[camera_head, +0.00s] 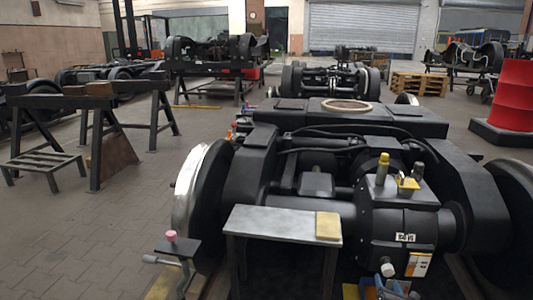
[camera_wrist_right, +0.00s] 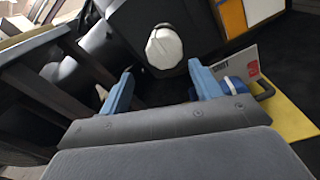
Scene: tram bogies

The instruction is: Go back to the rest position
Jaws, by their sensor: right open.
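My right gripper (camera_head: 393,287) is at the bottom edge of the head view, low in front of the black bogie (camera_head: 405,225). In the right wrist view its two blue fingers stand apart with nothing between them, so the gripper (camera_wrist_right: 160,82) is open. A white cap (camera_wrist_right: 164,47) on a dark housing lies just beyond the fingertips; I see no contact. The cap also shows in the head view (camera_head: 388,269). My left gripper is not in view.
A small metal table (camera_head: 270,222) with a yellow block (camera_head: 328,226) stands left of the right gripper. A blue object (camera_wrist_right: 235,88) and a pale card (camera_wrist_right: 232,66) lie by the right finger. Black trestles (camera_head: 95,130) stand left. Open floor (camera_head: 100,225) lies front left.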

